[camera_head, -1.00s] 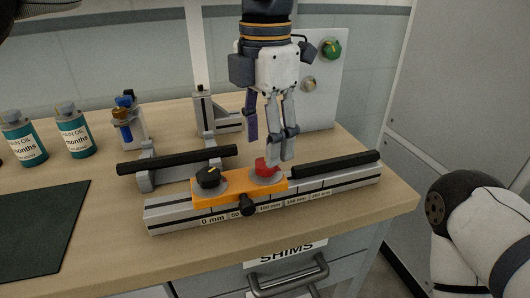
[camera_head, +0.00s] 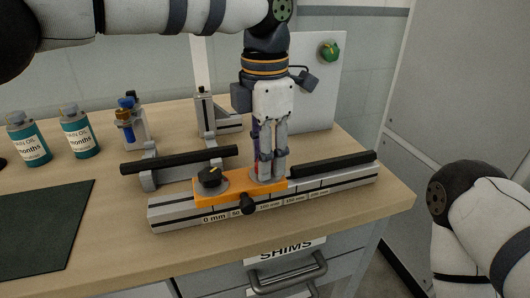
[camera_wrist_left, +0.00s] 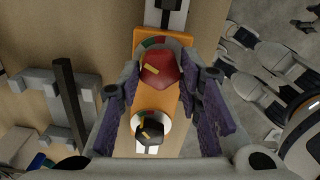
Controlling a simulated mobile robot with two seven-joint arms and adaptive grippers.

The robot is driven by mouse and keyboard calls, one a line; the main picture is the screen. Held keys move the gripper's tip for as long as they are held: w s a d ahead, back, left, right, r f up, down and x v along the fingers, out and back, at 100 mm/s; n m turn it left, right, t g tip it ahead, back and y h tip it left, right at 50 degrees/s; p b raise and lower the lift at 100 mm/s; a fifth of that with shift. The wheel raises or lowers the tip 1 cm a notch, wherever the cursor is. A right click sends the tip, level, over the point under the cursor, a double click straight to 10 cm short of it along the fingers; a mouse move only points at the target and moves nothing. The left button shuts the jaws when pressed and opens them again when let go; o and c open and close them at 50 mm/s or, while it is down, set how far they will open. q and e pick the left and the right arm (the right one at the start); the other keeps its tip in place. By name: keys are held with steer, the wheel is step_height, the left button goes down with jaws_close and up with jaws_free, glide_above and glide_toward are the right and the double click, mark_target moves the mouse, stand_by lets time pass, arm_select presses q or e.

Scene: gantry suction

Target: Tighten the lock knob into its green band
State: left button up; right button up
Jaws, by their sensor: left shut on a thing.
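The red knob (camera_wrist_left: 163,68) with a yellow pointer mark sits on an orange carriage (camera_head: 208,199). In the left wrist view a dial ring (camera_wrist_left: 153,43) with green and red parts shows past the knob; the rest is hidden by the knob. The pointer mark slants; I cannot tell whether it lies in the green band. A black knob (camera_head: 210,177) with a yellow mark sits on the carriage's left end. My left gripper (camera_head: 267,174) points down and is shut on the red knob, fingers on either side, hiding most of it in the head view.
The carriage rides a grey rail (camera_head: 340,182) with millimetre labels and a black front knob (camera_head: 247,204). Teal bottles (camera_head: 78,131), a small tool holder (camera_head: 129,122) and a dark mat (camera_head: 40,230) lie left. A white panel (camera_head: 318,85) stands behind.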

arm_select(q)
steer(key=m, duration=0.3)
steer(key=o, duration=1.2)
steer(key=shift+c, duration=0.2)
step_height(320, 180, up, 12)
